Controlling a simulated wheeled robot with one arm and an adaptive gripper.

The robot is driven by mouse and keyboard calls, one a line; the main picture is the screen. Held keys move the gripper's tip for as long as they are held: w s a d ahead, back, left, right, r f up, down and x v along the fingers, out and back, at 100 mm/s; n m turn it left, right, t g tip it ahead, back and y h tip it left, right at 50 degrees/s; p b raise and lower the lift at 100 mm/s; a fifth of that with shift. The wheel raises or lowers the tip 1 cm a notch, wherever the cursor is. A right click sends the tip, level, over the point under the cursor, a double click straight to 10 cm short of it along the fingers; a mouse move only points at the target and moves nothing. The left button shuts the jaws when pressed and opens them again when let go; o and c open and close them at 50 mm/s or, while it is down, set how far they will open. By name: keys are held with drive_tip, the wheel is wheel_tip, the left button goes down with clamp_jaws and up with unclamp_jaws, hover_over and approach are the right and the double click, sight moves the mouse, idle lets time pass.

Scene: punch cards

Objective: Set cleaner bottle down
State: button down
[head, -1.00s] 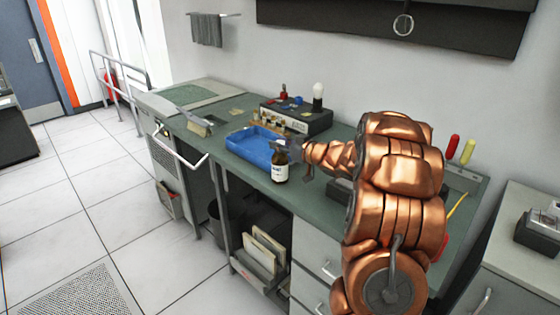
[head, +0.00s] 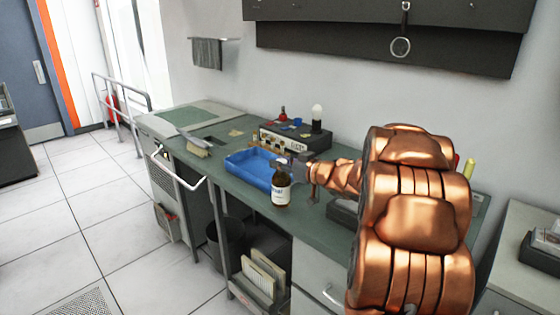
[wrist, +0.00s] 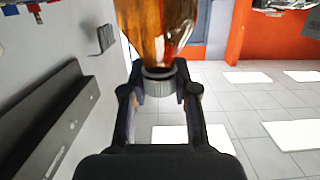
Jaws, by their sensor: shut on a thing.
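The cleaner bottle (head: 281,191) is brown with a white label. It is upright at the front edge of the green bench (head: 232,182), just in front of the blue tray. I cannot tell whether its base touches the bench top. My gripper (head: 287,163) is shut on the bottle's neck from the right. In the wrist view the amber bottle (wrist: 158,28) fills the top centre, with its grey ribbed cap (wrist: 158,82) between my two fingers. The bottle's top is partly hidden by my gripper in the head view.
A blue tray (head: 240,172) lies behind and left of the bottle. A dark box with a white bulb (head: 317,113) stands at the back. A dark object (head: 345,211) is to the right of the bottle. Bare bench shows right of the bottle.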

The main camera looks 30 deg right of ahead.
drive_tip(key=s+a+r+b, duration=0.1)
drive_tip(key=s+a, duration=0.3)
drive_tip(key=s, duration=0.4)
drive_tip(key=shift+s+a, duration=0.25)
drive_tip(key=shift+w, duration=0.1)
drive_tip(key=w+a+r+m+h+p, duration=0.1)
drive_tip(key=w+a+h+p, duration=0.1)
drive_tip(key=w+a, duration=0.6)
drive_tip(key=w+a+r+m+h+p, duration=0.15)
drive_tip(key=w+a, duration=0.25)
drive_tip(key=w, duration=0.7)
drive_tip(key=w+a+f+p, duration=0.1)
drive_tip(key=w+a+p, duration=0.15)
drive_tip(key=a, duration=0.65)
drive_tip(key=s+f+m+h+b, duration=0.1)
drive_tip(key=s+f+m+h, duration=0.2)
drive_tip(key=s, duration=0.7)
drive_tip(key=shift+s+h, duration=0.25)
drive_tip(key=shift+h, duration=0.7)
drive_tip(key=shift+m, duration=0.25)
